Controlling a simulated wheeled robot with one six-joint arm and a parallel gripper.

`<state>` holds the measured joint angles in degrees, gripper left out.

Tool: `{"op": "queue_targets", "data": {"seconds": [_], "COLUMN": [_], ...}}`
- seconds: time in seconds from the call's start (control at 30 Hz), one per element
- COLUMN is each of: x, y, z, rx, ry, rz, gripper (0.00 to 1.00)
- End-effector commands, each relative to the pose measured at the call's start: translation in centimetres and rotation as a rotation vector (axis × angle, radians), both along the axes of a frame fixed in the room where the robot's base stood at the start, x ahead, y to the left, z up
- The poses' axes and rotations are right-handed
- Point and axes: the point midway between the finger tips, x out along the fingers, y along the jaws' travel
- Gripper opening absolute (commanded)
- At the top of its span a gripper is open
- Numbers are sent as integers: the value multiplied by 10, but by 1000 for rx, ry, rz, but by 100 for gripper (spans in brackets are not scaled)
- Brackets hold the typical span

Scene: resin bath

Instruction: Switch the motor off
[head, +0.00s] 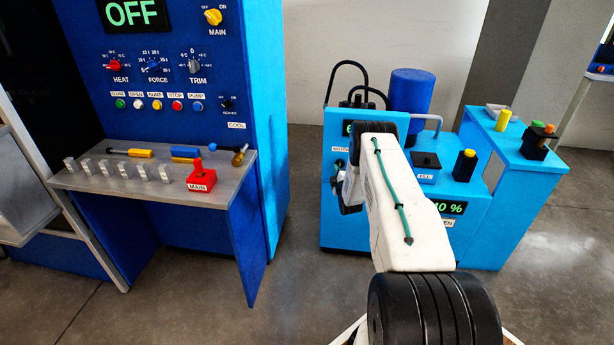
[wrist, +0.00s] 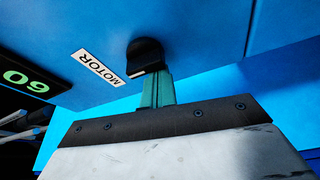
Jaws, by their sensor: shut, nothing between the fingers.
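The motor switch is a black rotary knob (wrist: 145,52) on the blue panel, beside a white label reading MOTOR (wrist: 97,66) in the wrist view. A pale mark shows on the knob's lower edge. My gripper (wrist: 156,82) has its green fingers shut with nothing between them. The fingertips are right at the knob's lower edge; I cannot tell whether they touch it. In the head view my gripper (head: 346,193) is at the front of the blue bath unit (head: 480,235), and my white arm hides much of that front. The knob cannot be made out there.
A green-lit display (wrist: 25,81) is left of the label. Floor is clear between the units.

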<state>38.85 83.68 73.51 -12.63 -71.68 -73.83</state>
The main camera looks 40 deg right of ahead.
Motion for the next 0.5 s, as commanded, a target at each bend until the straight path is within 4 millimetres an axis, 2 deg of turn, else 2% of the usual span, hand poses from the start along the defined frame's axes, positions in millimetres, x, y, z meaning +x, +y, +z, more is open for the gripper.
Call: {"op": "queue_targets", "data": {"seconds": [0.07,0.23,0.4,0.43,0.5], "x": [-1,5,22,19,0], "y": [-2,7,30,33,40], "z": [0,0,0,-1,-1], "rx": [3,3,-1,0,2], "ry": [-2,-3,-1,1,4], "rz": [-9,-4,4,3,1], "gripper": [0,0,0,0,0]}}
